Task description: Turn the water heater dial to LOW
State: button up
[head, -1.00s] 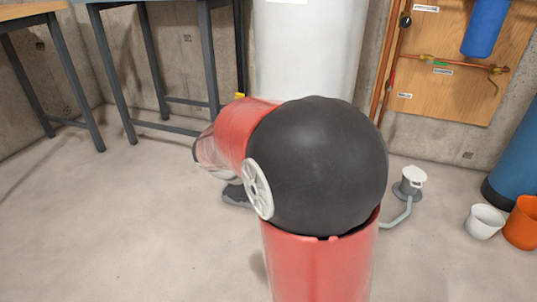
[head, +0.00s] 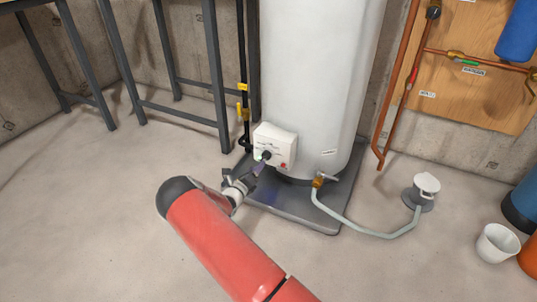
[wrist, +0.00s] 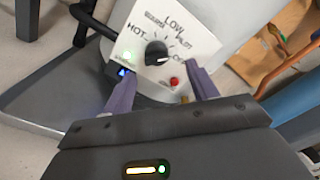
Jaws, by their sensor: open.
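The water heater (head: 318,85) is a tall white tank on a grey base. Its white control box (head: 275,138) is low on the front, with a black round dial (head: 266,155). In the wrist view the dial (wrist: 157,53) shows a pale mark near its lower right edge, roughly towards the label at right, which looks like OFF. LOW is printed above the dial and HOT at upper left. My gripper (wrist: 162,89) is open and empty. Its two purple-grey fingers are spread below the dial, apart from it. In the head view my gripper (head: 257,170) is close to the box.
A red button (wrist: 175,82) sits below right of the dial. A brass drain valve (head: 318,181) with a grey hose (head: 360,228) runs to a floor drain (head: 424,190). A black pipe with yellow valves (head: 242,112) stands left of the tank. Open floor lies at left.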

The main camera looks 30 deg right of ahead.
aim_at(263, 158)
jog(key=shift+n, duration=0.3)
jog(key=x, duration=0.5)
jog(key=b+x, duration=0.1)
jog(key=x, duration=0.2)
jog(key=shift+w+a+f, duration=0.15)
jog(key=shift+f, duration=0.15)
jog(key=c, duration=1)
jog(key=shift+o, duration=0.2)
